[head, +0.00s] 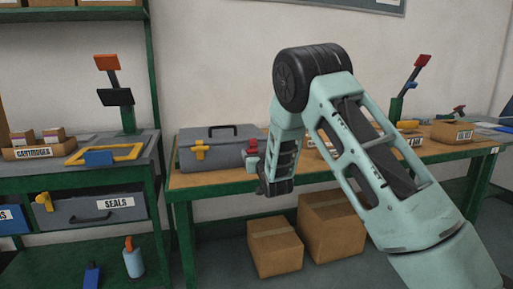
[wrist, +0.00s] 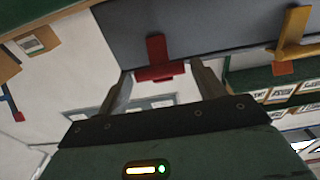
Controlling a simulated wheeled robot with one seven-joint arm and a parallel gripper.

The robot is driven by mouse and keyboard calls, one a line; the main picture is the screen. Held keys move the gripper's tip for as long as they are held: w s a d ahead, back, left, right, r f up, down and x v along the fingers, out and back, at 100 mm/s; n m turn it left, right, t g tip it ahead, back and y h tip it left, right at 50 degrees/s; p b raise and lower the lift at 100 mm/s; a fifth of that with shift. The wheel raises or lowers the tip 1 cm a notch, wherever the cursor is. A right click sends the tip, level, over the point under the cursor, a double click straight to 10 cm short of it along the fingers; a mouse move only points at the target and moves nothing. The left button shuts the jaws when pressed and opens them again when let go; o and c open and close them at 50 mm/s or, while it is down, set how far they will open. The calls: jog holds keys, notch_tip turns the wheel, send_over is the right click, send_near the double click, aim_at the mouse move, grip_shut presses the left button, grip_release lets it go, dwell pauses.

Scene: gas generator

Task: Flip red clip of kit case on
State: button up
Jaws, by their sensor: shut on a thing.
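The grey kit case (head: 226,156) stands on the workbench, with a dark handle on its lid. Its yellow clip (head: 200,149) is on the front left; it also shows in the wrist view (wrist: 293,33). The red clip (head: 251,148) is at the front right of the case, beside my gripper. In the wrist view the red clip (wrist: 157,60) lies between my fingertips, its wide bar towards me. My gripper (wrist: 160,70) is shut on the red clip, with the fingers spread to its width. The exact finger contact is hard to see.
The wooden workbench (head: 185,181) has a green frame. Cardboard boxes (head: 274,250) stand on the floor beneath it. A labelled box (head: 453,132) and other items are further right. A shelf unit with a SEALS drawer (head: 92,210) stands at left.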

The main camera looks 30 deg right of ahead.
aim_at(253, 141)
jog(key=r+g+p, duration=0.1)
jog(key=g+p, duration=0.1)
jog(key=p, duration=0.2)
jog(key=w+r+g+y+p, duration=0.1)
jog(key=r+g+p, duration=0.1)
jog(key=p, duration=0.2)
jog(key=shift+d+r, duration=0.2)
jog(key=shift+r, duration=0.1)
jog(key=g+p, duration=0.1)
jog(key=p, duration=0.1)
jog(key=w+g+y+p, duration=0.1)
jog(key=p, duration=0.1)
jog(key=shift+w+d+r+g, duration=0.1)
jog(key=shift+d+r+g, duration=0.05)
jog(key=shift+r+g, duration=0.25)
jog(key=shift+w+f+g+p, duration=0.1)
jog(key=shift+w+g+p, duration=0.1)
jog(key=shift+g+p, duration=0.45)
jog(key=o, duration=1)
jog(key=shift+c, duration=0.2)
jog(key=v, duration=1.7)
jog(key=shift+d+b, duration=0.2)
jog(key=shift+b, duration=0.2)
